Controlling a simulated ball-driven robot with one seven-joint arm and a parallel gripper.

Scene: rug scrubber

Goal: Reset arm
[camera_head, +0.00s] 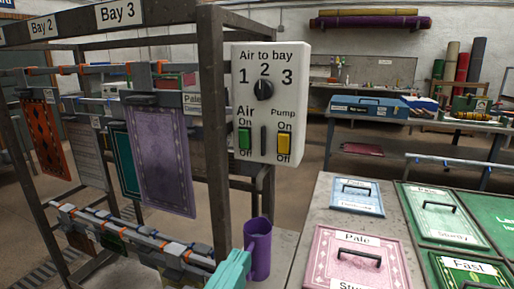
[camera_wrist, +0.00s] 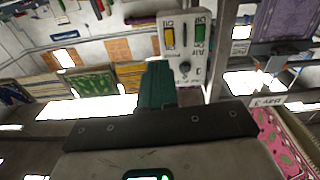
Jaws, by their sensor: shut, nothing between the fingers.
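My gripper (camera_head: 236,268) shows as teal fingers at the bottom middle of the head view, in front of and left of a purple mug (camera_head: 259,252). Its teal fingers (camera_wrist: 158,82) are together and empty in the wrist view, pointing away from the dark palm. The mug stands upright by the corner of the grey table; whether the fingers touch it I cannot tell. The rest of my arm is out of the head view.
A white control box (camera_head: 268,103) with a dial, a green switch and a yellow switch is on the frame post (camera_head: 213,130). Rugs, including a purple one (camera_head: 160,158), hang in the bays at left. Pink (camera_head: 318,254) and green lidded panels lie on the right table.

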